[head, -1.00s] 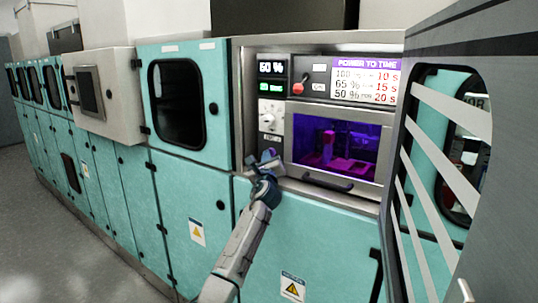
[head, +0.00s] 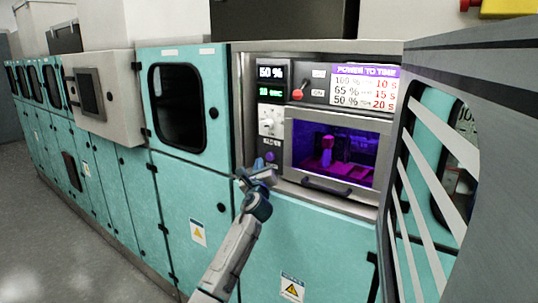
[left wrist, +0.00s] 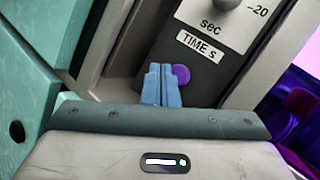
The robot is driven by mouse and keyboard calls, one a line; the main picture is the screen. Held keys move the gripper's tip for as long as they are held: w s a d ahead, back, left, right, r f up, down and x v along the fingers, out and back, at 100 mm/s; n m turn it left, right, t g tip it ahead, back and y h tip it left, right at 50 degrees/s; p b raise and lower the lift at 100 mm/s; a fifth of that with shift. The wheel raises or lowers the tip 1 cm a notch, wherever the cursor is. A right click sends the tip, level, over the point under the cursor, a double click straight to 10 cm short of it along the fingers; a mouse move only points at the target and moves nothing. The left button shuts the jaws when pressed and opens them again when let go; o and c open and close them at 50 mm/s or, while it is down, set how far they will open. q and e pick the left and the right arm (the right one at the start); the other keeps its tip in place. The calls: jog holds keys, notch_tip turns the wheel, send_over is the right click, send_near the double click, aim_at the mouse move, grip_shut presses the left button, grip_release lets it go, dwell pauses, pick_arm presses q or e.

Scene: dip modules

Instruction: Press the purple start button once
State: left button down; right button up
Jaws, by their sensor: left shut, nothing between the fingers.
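The purple start button (head: 270,157) is on the dark control panel, below the timer knob (head: 270,122). In the left wrist view the button (left wrist: 181,75) shows just right of the blue fingertips, partly hidden behind them. My left gripper (head: 258,166) is just below and left of the button in the head view; its fingers are shut together and empty (left wrist: 158,72). I cannot tell from these views whether the fingers touch the panel. My right gripper is not in view.
A chamber window (head: 332,155) glowing purple, with a dark handle (head: 326,186), is right of the button. A red-tipped lever (head: 299,91) and a power-to-time chart (head: 364,88) are above. An open grey door (head: 480,90) stands at the right. Teal cabinets line the left.

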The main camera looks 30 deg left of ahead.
pick_arm(q)
jog(key=s+p, duration=0.1)
jog(key=s, duration=0.2)
jog(key=shift+a, duration=0.15)
dwell(0.7)
